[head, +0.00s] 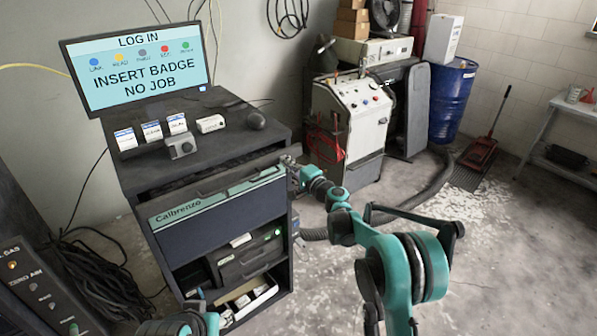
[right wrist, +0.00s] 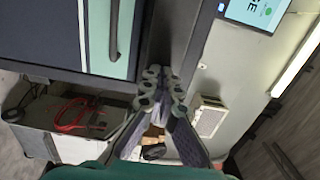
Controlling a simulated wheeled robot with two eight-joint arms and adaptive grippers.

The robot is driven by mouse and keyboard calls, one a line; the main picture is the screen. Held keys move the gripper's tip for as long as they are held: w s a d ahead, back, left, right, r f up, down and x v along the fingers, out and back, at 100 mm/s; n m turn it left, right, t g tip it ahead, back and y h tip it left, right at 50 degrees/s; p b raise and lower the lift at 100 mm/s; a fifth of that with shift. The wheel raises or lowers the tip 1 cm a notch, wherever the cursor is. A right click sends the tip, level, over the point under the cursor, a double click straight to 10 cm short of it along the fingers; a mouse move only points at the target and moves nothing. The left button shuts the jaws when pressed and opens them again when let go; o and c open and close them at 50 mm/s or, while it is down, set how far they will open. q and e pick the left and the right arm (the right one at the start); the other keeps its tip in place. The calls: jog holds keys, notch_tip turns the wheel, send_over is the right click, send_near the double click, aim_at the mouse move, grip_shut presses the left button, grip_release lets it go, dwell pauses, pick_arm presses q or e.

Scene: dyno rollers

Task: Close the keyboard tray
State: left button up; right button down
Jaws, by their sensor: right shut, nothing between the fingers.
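The keyboard tray's front is a dark panel with a teal strip lettered "Calbrenzo" (head: 222,197), on the dark cabinet. A dark gap shows between its top edge and the cabinet top. In the right wrist view the panel with its teal strip (right wrist: 100,38) and black handle fills the upper left. My right gripper (head: 291,163) is at the panel's upper right corner, shut and empty. Its fingertips (right wrist: 162,80) lie close to the panel's side edge; I cannot tell if they touch. My left gripper (head: 196,299) shows only partly at the bottom, its jaws unclear.
A monitor (head: 138,68) and small boxes stand on the cabinet top (head: 218,133). Open shelves below hold a dark device (head: 245,262). A white machine with red cables (head: 352,118) stands right of the cabinet. A thick hose lies on the floor; clear floor extends at right.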

jog(key=x, duration=0.2)
jog(key=shift+w+a, duration=0.2)
jog(key=shift+w, duration=0.1)
jog(key=shift+w+r, duration=0.1)
dwell(0.3)
